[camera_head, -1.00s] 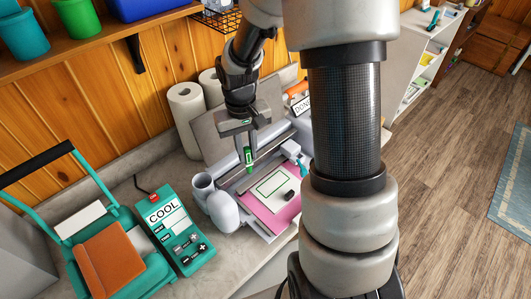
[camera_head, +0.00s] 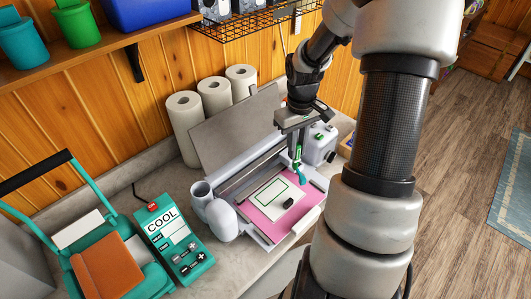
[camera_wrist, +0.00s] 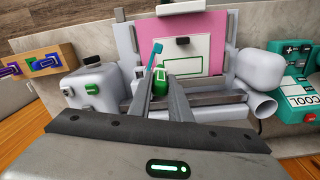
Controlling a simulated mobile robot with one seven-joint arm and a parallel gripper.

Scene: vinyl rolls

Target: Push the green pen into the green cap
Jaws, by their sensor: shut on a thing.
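My gripper (camera_head: 297,147) is above the right part of a grey-white cutting machine (camera_head: 312,213), pointing down. It is shut on a small green piece, which looks like the green pen (camera_wrist: 160,85); the fingers hide most of it. A teal tool (camera_wrist: 155,55) shows just beyond the fingertips; I cannot tell whether it touches the green piece. I cannot make out the green cap for certain.
A pink mat (camera_head: 262,222) with a white sheet and a small black piece lies on the machine. Paper rolls (camera_head: 183,127) stand behind. A wire shelf (camera_head: 262,25) hangs above.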

